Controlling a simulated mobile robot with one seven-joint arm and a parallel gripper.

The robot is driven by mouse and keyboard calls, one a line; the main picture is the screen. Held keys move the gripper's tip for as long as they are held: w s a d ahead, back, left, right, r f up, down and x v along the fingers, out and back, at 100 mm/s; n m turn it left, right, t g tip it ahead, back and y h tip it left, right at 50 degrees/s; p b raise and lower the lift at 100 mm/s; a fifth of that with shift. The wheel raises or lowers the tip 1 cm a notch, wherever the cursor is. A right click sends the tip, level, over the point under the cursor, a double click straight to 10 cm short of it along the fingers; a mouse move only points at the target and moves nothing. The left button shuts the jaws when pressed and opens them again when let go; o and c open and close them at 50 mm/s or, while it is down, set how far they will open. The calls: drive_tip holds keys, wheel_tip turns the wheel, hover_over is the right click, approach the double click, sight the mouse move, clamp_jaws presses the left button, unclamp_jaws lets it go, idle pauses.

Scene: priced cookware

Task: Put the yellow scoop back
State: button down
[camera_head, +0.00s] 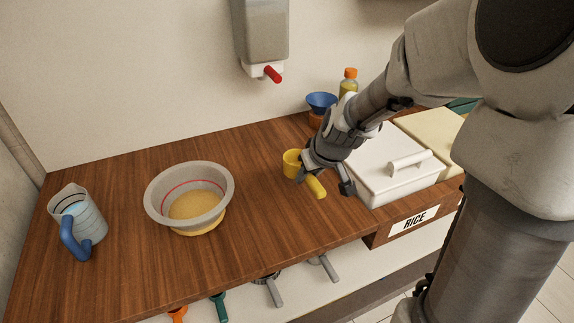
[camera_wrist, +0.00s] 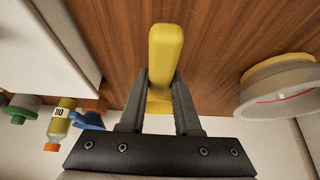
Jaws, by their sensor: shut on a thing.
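The yellow scoop (camera_head: 291,163) has a round cup and a thick handle that points toward the front right in the head view. My gripper (camera_head: 322,178) is around the scoop, with its cup on the left and the handle end sticking out below. In the wrist view, the yellow handle (camera_wrist: 165,50) runs between the two fingers of my gripper (camera_wrist: 160,85), which are shut on it. The scoop is over the wooden counter; I cannot tell whether it touches it. Its cup is mostly hidden in the wrist view.
A white lidded box (camera_head: 392,170) above the RICE label (camera_head: 414,217) stands close right of my gripper. A grey bowl (camera_head: 190,190) and a jug (camera_head: 78,222) stand left. Several scoops, one orange (camera_head: 177,314), hang below the counter edge. A dispenser (camera_head: 262,40) is on the wall.

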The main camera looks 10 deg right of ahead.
sight(307, 178)
drive_tip(key=shift+w+a+f+b, duration=0.45)
drive_tip(key=shift+w+a+f, duration=0.3)
drive_tip(key=shift+w, duration=0.15)
drive_tip(key=shift+f+b, duration=0.9)
drive_tip(key=shift+f, duration=1)
drive_tip(key=shift+d, duration=0.1)
drive_tip(key=shift+f, duration=0.2)
drive_tip(key=c, duration=0.6)
unclamp_jaws()
drive_tip(key=shift+s+r+p, duration=0.15)
drive_tip(key=shift+r+p, duration=0.15)
drive_tip(key=shift+r, duration=0.3)
drive_tip(key=p+v, duration=0.6)
drive_tip(key=v, duration=0.5)
drive_tip(key=shift+s, duration=0.1)
